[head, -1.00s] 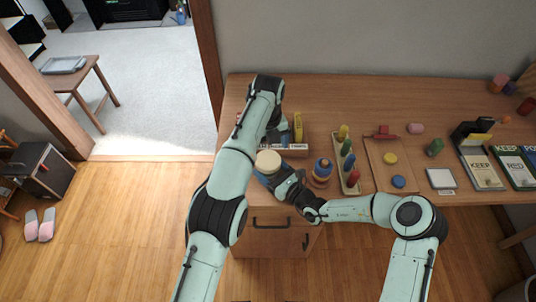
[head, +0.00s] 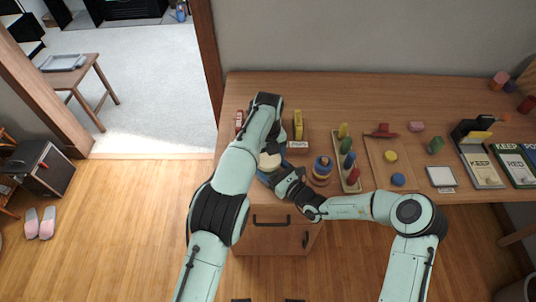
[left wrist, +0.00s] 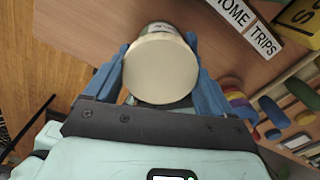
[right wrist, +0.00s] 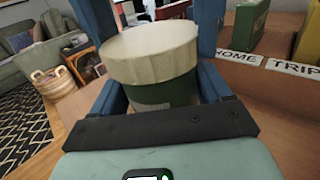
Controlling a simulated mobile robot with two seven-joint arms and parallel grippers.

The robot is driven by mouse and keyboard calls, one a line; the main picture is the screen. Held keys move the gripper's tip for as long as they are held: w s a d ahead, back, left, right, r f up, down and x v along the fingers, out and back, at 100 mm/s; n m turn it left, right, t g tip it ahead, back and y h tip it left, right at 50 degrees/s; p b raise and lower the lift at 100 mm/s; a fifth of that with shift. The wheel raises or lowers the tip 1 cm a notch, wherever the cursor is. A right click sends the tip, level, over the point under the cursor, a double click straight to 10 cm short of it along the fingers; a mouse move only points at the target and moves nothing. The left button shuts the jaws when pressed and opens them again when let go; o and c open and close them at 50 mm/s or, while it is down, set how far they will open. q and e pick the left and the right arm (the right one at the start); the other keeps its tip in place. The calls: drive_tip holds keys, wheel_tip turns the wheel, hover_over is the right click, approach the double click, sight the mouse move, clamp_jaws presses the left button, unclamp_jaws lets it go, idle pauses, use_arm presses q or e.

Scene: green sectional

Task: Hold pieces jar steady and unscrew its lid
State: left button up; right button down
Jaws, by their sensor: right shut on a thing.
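The pieces jar (right wrist: 165,94) has a dark green body and a wide cream lid (head: 269,162). It stands near the table's front left edge. My right gripper (right wrist: 163,82) is shut on the jar's body from the front, below the lid. My left gripper (left wrist: 160,62) is above the jar and pointing down, its blue fingers spread on either side of the lid. They look open, with no clear grip on it. The lid sits on the jar. My left arm hides part of the jar in the head view.
A stacking-ring toy (head: 321,170) and a peg board (head: 351,184) stand to the right. Books (head: 482,170) lie farther right. The table's back middle is clear.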

use_arm(q)
drive_tip(key=n, duration=1.3)
drive_tip(key=shift+r, duration=0.1)
drive_tip(key=n, duration=0.4)
drive_tip(key=shift+n, duration=0.4)
drive_tip(key=n, duration=0.4)
drive_tip(key=shift+n, duration=0.3)
drive_tip(key=n, duration=0.6)
drive_tip(key=shift+n, duration=0.3)
drive_tip(key=n, duration=0.6)
drive_tip(key=shift+n, duration=0.4)
drive_tip(key=n, duration=0.6)
drive_tip(key=shift+n, duration=0.4)
drive_tip(key=n, duration=0.6)
drive_tip(key=shift+r+n, duration=0.1)
drive_tip(key=shift+n, duration=0.3)
drive_tip(key=n, duration=0.4)
drive_tip(key=shift+r, duration=0.1)
drive_tip(key=shift+r, duration=1)
